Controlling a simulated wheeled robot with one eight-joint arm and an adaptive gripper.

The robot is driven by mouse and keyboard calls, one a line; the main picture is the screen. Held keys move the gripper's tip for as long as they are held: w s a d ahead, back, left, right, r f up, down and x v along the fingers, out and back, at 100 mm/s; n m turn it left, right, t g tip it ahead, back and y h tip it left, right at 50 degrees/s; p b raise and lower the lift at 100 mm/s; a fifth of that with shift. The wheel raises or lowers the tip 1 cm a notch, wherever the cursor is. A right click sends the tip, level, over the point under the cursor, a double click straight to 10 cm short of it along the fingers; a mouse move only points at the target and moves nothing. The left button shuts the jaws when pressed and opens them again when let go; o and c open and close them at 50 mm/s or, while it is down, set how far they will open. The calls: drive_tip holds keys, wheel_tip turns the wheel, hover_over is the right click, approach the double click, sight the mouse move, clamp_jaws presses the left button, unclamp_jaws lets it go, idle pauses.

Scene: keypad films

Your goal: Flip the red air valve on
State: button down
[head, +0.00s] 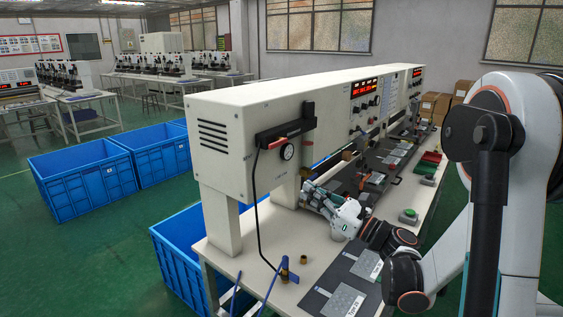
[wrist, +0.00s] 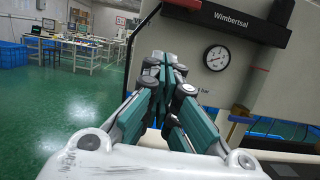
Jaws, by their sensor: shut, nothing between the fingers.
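The red air valve (head: 278,143) is a small red lever on a black air unit (head: 290,130) on the end face of the beige machine. A round white gauge (head: 287,152) hangs below the unit, and a black hose runs down from its left end. In the wrist view the red lever (wrist: 186,4) shows only partly at the top edge, above my fingertips; the gauge (wrist: 216,57) is to their right. My gripper (head: 306,188) is shut and empty, below and right of the valve in the head view, apart from it. Its fingertips (wrist: 165,62) also show in the wrist view.
The white workbench (head: 232,258) carries grey plates (head: 345,300), a green button (head: 408,215) and a blue fitting with a brass part (head: 288,270). Blue crates (head: 85,180) stand on the floor at the left. Air in front of the machine's end face is clear.

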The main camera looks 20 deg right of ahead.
drive_tip(key=w+a+r+b, duration=0.1)
drive_tip(key=w+a+r, duration=0.4)
drive_tip(key=w+r, duration=0.1)
drive_tip(key=shift+b+x, duration=0.4)
drive_tip(key=shift+x, duration=0.6)
